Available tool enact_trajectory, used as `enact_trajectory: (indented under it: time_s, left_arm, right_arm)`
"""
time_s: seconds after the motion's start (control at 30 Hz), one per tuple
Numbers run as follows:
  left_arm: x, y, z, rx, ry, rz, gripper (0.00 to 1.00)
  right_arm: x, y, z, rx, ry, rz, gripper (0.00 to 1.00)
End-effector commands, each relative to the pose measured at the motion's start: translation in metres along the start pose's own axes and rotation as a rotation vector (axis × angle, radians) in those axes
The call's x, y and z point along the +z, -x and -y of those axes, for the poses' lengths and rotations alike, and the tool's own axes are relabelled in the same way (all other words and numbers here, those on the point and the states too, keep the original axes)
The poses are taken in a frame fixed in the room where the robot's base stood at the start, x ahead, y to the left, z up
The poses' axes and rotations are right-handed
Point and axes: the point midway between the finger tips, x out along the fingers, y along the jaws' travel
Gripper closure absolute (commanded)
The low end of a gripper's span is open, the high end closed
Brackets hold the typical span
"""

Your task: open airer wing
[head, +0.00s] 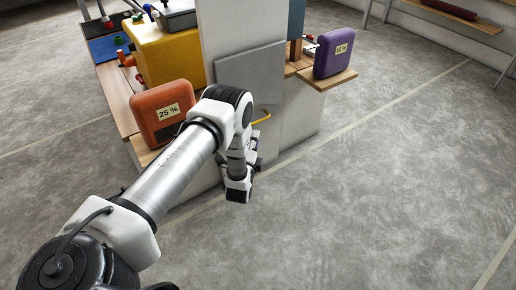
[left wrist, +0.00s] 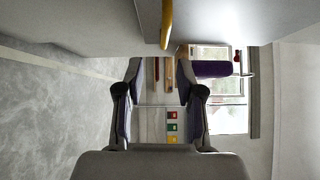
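The airer wing appears to be the flat grey panel (head: 250,82) standing upright against the pale wall block in the head view. A yellow handle (head: 262,119) sticks out near its lower right edge. In the left wrist view the yellow handle (left wrist: 166,24) hangs at the top, beside a pale flat surface (left wrist: 215,18). My left gripper (head: 256,150) is low in front of the block, just below the handle and partly hidden by my wrist. Its two fingers (left wrist: 160,75) are spread with nothing between them; the handle lies beyond the fingertips. My right gripper is in neither view.
An orange box (head: 163,112) marked 25 % stands on a wooden ledge left of the panel. A purple box (head: 334,52) stands on a shelf to the right. A yellow case (head: 165,52) is behind the orange box. The grey floor (head: 390,190) at right is clear.

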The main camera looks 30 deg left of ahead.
Motion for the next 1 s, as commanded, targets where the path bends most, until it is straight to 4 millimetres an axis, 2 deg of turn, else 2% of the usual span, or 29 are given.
enact_trajectory:
  time_s: [0.03,0.27,0.5,0.6,0.87,0.9,1.0]
  left_arm:
    - [0.004,-0.005,-0.015,-0.045,-0.041,0.012,0.63]
    - [0.009,-0.028,-0.005,-0.106,-0.105,0.031,0.63]
    - [0.009,-0.073,-0.003,-0.103,-0.104,0.03,0.63]
    - [0.01,-0.085,0.0,-0.101,-0.103,0.029,0.63]
    - [0.01,-0.089,0.003,-0.098,-0.103,0.028,0.63]
    - [0.01,-0.089,0.003,-0.098,-0.103,0.028,0.7]
    - [0.01,-0.089,0.003,-0.098,-0.103,0.028,1.0]
  right_arm:
    - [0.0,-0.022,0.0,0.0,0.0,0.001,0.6]
    - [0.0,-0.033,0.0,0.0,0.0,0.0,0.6]
    - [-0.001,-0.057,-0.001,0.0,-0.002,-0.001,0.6]
    - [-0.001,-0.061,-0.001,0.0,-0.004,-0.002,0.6]
    - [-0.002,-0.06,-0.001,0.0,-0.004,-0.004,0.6]
    - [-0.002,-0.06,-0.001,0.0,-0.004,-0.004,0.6]
    - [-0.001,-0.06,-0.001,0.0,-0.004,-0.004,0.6]
